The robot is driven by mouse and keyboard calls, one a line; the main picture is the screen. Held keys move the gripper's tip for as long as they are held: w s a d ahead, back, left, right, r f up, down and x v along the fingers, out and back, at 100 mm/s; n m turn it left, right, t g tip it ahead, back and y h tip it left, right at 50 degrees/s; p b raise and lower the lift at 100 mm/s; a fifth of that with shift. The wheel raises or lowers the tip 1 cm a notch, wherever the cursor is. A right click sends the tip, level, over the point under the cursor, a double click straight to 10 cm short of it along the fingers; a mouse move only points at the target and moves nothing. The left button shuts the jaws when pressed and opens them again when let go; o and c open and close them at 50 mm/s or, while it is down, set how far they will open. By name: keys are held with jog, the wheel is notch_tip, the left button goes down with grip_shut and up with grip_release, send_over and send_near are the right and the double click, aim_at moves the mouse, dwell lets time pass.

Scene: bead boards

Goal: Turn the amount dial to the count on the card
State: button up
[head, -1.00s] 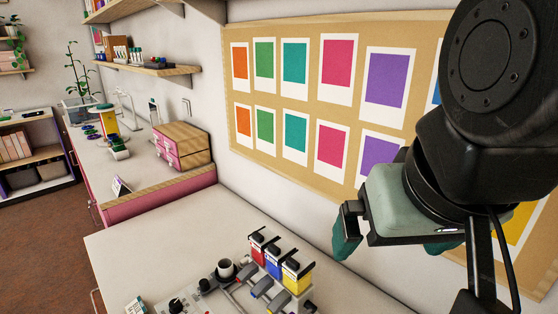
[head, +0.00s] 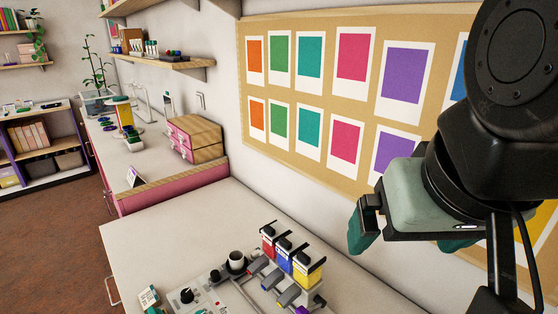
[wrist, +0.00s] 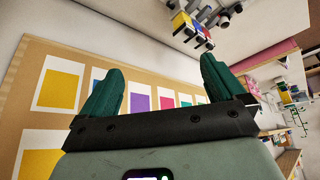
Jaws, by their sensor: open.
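A grey device with black knobs stands at the bottom of the head view, on the white counter. One black knob (head: 187,295) sits on its panel; I cannot tell whether it is the amount dial. A small white and green card-like piece (head: 149,297) lies left of the panel, its marks too small to read. My gripper (head: 410,240) is raised at the right, well above and apart from the device. Its green fingers are apart and empty, as the wrist view (wrist: 160,85) also shows.
Red, blue and yellow hoppers (head: 292,255) stand on the device. A cork board (head: 350,165) with colour cards is on the wall behind my gripper. The white counter (head: 165,235) is clear at the left. A pink drawer box (head: 195,138) stands farther back.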

jog(key=shift+w+a, duration=0.15)
jog(key=shift+w, duration=0.05)
jog(key=shift+c, duration=1.1)
jog(key=w+a+n, duration=0.1)
jog(key=w+a, duration=0.1)
jog(key=w, duration=0.1)
jog(key=w+a+n+g, duration=0.1)
jog(key=w+a, duration=0.1)
jog(key=w, duration=0.1)
jog(key=w+a+n+y, duration=0.1)
jog(key=w+a, duration=0.1)
jog(key=w, duration=0.1)
jog(key=shift+w+r+g, duration=0.2)
jog(key=shift+w+g, duration=0.1)
jog(key=shift+w, duration=0.05)
jog(key=c, duration=0.4)
jog(key=n+g+h, duration=0.1)
jog(key=n+g, duration=0.3)
jog(key=n, duration=0.7)
send_over(186, 292)
notch_tip(186, 292, down, 32)
jog(key=r, duration=0.1)
notch_tip(186, 292, down, 11)
jog(key=shift+r, duration=0.15)
